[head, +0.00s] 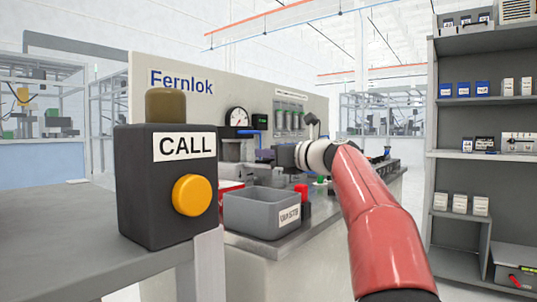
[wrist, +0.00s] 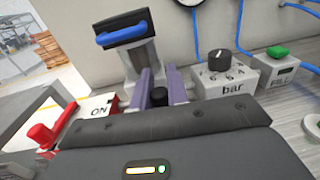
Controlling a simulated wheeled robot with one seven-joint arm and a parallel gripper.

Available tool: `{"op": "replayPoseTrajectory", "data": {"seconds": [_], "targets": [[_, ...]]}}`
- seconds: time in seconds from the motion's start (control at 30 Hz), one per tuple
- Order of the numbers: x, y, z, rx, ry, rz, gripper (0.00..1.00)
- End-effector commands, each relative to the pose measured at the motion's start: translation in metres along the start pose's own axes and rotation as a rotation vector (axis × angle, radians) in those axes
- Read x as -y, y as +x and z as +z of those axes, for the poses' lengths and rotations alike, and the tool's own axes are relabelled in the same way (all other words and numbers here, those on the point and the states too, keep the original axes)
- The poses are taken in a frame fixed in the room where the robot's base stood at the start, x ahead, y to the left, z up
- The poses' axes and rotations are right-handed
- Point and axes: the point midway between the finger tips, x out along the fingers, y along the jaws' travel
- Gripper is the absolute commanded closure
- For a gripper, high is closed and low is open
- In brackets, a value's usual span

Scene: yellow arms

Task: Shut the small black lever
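A small black rounded knob (wrist: 158,96) shows between and below my fingers in the wrist view. It may be the end of the small black lever, but its base and any arm are hidden by my gripper body. My gripper (wrist: 160,75) has two purple fingers standing apart, with a gap between them, and I cannot tell whether either touches the knob. In the head view my gripper (head: 266,154) is over the bench, and no black lever can be made out with certainty there.
A grey device with a blue handle (wrist: 122,36) stands just beyond the fingers. A box marked bar with a black dial (wrist: 220,62) is to the right. A red lever (wrist: 44,134) is at left. A grey bin (head: 262,211) and CALL box (head: 168,185) stand nearer.

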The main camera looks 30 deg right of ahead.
Motion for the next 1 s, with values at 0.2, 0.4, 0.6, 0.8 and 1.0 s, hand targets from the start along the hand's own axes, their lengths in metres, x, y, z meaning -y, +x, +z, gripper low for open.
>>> {"op": "replayPoseTrajectory", "data": {"seconds": [0.2, 0.4, 0.6, 0.8, 1.0], "targets": [[0.0, 0.0, 0.0, 0.0, 0.0, 0.001, 1.0], [0.001, 0.001, 0.003, -0.001, 0.001, 0.038, 1.0], [0.003, 0.005, 0.006, -0.001, 0.005, 0.146, 1.0], [0.003, 0.009, 0.008, 0.0, 0.006, 0.283, 1.0], [0.003, 0.012, 0.007, -0.001, 0.005, 0.396, 1.0]]}}
